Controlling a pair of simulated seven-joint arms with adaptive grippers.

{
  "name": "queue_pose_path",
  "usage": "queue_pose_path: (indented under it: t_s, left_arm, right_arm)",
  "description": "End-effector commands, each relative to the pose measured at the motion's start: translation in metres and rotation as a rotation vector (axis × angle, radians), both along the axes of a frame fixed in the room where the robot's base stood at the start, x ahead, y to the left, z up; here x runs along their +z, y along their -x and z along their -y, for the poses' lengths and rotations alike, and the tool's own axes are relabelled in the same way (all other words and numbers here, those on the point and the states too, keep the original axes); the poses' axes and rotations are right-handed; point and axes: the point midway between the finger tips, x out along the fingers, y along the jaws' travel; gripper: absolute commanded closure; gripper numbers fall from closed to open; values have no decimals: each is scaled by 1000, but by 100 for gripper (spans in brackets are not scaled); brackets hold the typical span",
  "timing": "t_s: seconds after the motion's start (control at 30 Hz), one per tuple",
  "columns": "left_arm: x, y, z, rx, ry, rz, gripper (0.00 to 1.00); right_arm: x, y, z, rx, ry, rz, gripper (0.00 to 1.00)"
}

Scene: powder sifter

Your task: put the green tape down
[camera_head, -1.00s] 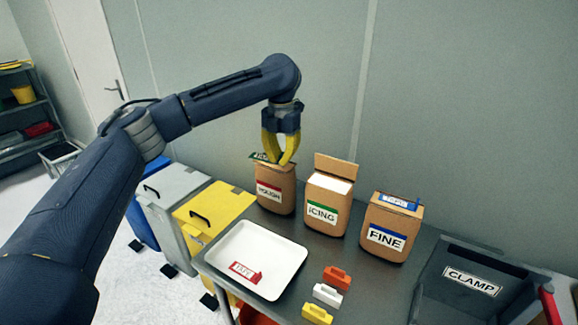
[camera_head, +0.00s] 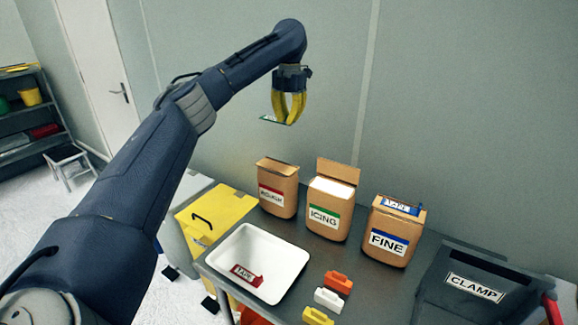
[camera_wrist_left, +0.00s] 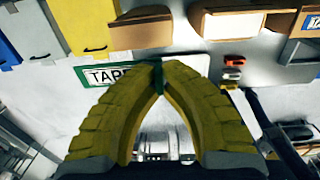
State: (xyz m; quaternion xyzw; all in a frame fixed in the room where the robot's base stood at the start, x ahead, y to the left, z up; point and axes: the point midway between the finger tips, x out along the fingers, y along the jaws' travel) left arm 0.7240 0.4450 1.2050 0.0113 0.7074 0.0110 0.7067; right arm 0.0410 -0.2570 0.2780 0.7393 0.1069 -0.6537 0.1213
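In the left wrist view, the green-edged tape (camera_wrist_left: 97,75), marked TAPE, sticks out to the left of the yellow fingertips (camera_wrist_left: 158,66). The fingers partly hide it. A white tray (camera_head: 297,254) on the table holds a red-labelled tape (camera_head: 246,274). My right gripper is not in view.
On the table stand the ROUGH carton (camera_head: 277,205), the ICING carton (camera_head: 328,222) and the FINE carton (camera_head: 383,252), with a blue tape (camera_head: 400,206) on the last. Orange, white and yellow clips lie in front. A dark CLAMP bin (camera_head: 430,290) stands right.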

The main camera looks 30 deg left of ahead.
Motion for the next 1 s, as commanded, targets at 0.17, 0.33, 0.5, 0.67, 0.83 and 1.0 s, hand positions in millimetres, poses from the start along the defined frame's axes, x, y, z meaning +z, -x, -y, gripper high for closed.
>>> queue_pose_path:
  t_s: [0.17,0.33,0.5,0.67,0.83,1.0]
  left_arm:
    - [-44,1,0,1,0,-4,100]
    - [-81,1,0,1,0,-4,100]
    - [-109,0,0,2,0,-3,100]
    - [-124,0,0,1,0,-1,100]
    - [-129,0,1,2,0,0,100]
    - [-140,0,0,2,-1,-2,100]
  right_arm:
    - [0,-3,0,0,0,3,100]
    - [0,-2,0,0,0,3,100]
    - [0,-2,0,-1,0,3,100]
    - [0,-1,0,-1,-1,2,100]
    - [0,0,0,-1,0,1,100]
    - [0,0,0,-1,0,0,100]
